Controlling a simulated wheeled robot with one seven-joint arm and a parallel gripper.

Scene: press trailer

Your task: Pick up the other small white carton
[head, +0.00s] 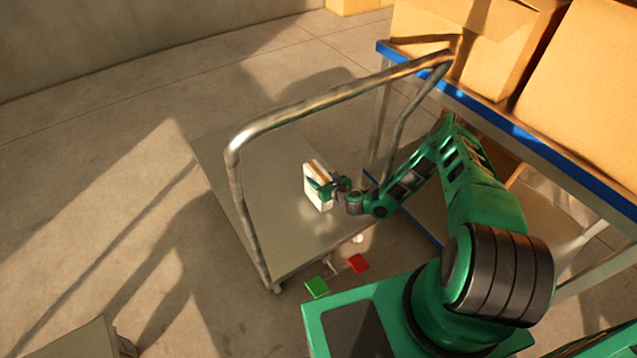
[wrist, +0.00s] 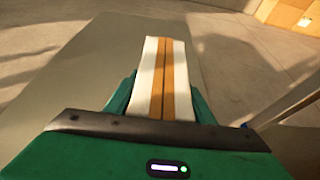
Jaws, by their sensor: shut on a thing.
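A small white carton (head: 315,188) with an orange-brown stripe is at my gripper (head: 327,190), over the grey platform of the cart. In the wrist view the white carton (wrist: 150,75) stands between the two green fingers of my gripper (wrist: 162,95), with its striped face toward the camera. My gripper is shut on it. I cannot tell whether the carton's bottom touches the platform. No second white carton shows clearly in either view.
The cart platform (head: 265,190) is otherwise bare, with a metal push handle (head: 330,97) arching over it. A blue-edged shelf (head: 545,137) with large cardboard boxes (head: 575,75) stands at right. Green (head: 317,287) and red (head: 358,263) pieces lie near the cart's front edge.

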